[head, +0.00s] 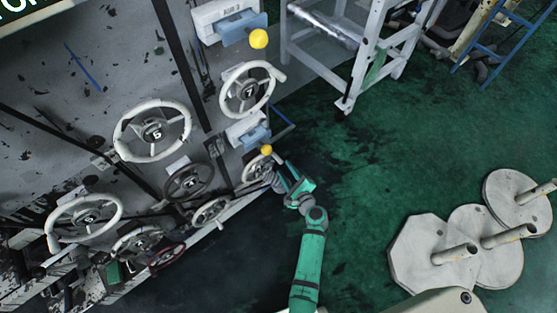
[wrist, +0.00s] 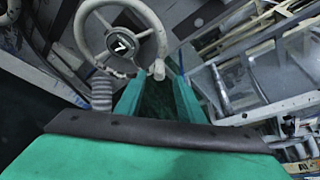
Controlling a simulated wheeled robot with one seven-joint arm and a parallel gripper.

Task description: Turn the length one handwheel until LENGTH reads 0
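Several handwheels stand on the grey panel; none legibly reads length one, and no LENGTH reading is visible. A white handwheel marked like a 7 (head: 231,103) is at the upper right of the panel. A wheel with a similar mark (wrist: 93,53) shows ahead in the wrist view, its pale knob just beyond my fingertips. A smaller white wheel (head: 246,171) sits lower, partly hidden by my gripper (head: 274,176), which is close to its right side; contact is unclear.
Another white wheel (head: 120,138) and a dark wheel (head: 172,192) are left of my gripper. A white metal frame (head: 362,75) stands at the upper right. Pale discs with posts (head: 410,250) lie at the lower right. The green floor between is clear.

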